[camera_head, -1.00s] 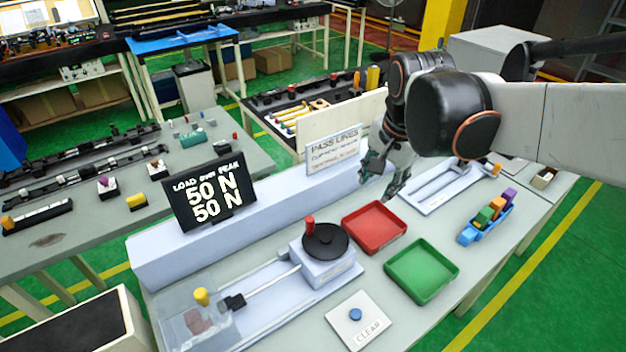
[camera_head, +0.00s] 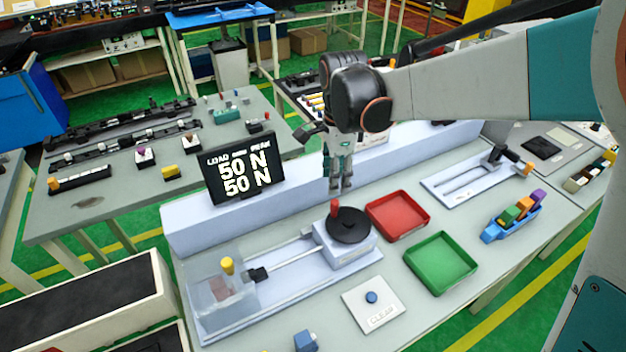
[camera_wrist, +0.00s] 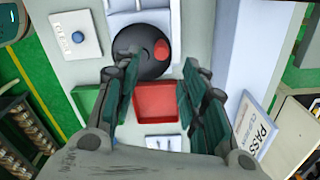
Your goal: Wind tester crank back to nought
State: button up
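The tester crank is a black disc (camera_head: 348,225) with an upright red handle (camera_head: 334,208) on its left far side, on a pale housing. In the wrist view the disc (camera_wrist: 138,58) and the red handle (camera_wrist: 161,50) lie beyond my fingertips. My gripper (camera_head: 340,186) points down above and behind the crank, apart from the handle. In the wrist view its fingers (camera_wrist: 160,75) are spread with nothing between them. The display (camera_head: 243,176) reads "LOAD PEAK", 50 N and 50 N. A rod runs from the housing to a clear box (camera_head: 215,300) with a yellow knob.
A red tray (camera_head: 398,216) and a green tray (camera_head: 440,263) stand right of the crank. A CLEAR plate with a blue button (camera_head: 371,297) lies in front. A blue holder (camera_head: 512,222) with coloured pieces and a slotted fixture (camera_head: 470,182) are farther right.

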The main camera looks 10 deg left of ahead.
aim_at(335, 201)
jog(key=f+b, duration=0.1)
jog(key=f, duration=0.4)
jog(key=f+b, duration=0.1)
jog(key=f, duration=0.4)
jog(key=shift+w+d, duration=0.1)
jog(key=shift+w, duration=0.1)
grip_shut()
